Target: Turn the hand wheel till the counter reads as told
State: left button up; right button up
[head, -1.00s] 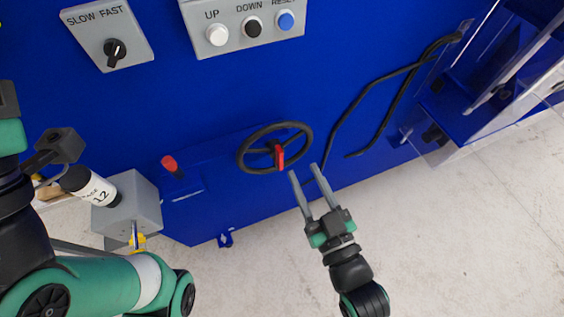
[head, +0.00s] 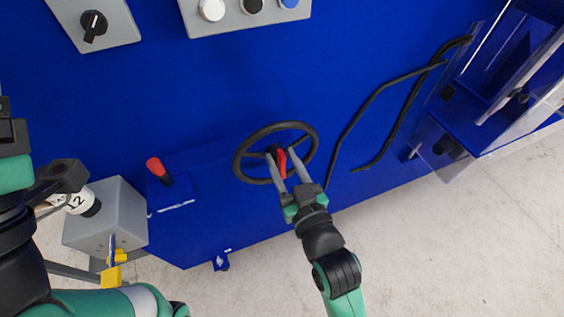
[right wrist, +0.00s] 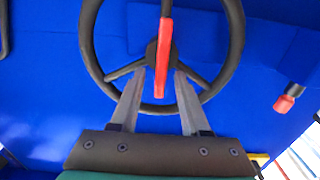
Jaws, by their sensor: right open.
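The black hand wheel (head: 237,160) is on the blue machine front, with a red handle (head: 281,163) across its hub. My right gripper (head: 281,153) is open, its two grey fingers on either side of the red handle. In the right wrist view, the wheel (right wrist: 87,45) fills the upper middle, and the red handle (right wrist: 165,45) runs down between the fingertips of the right gripper (right wrist: 160,76). A gap shows on both sides of the handle. I can make out no counter reading.
A red-tipped lever (head: 156,167) sits left of the wheel; it also shows in the right wrist view (right wrist: 284,103).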

jog(key=shift+w+a, duration=0.15)
jog(key=shift+w, duration=0.25)
jog(key=c, duration=0.7)
grip_shut()
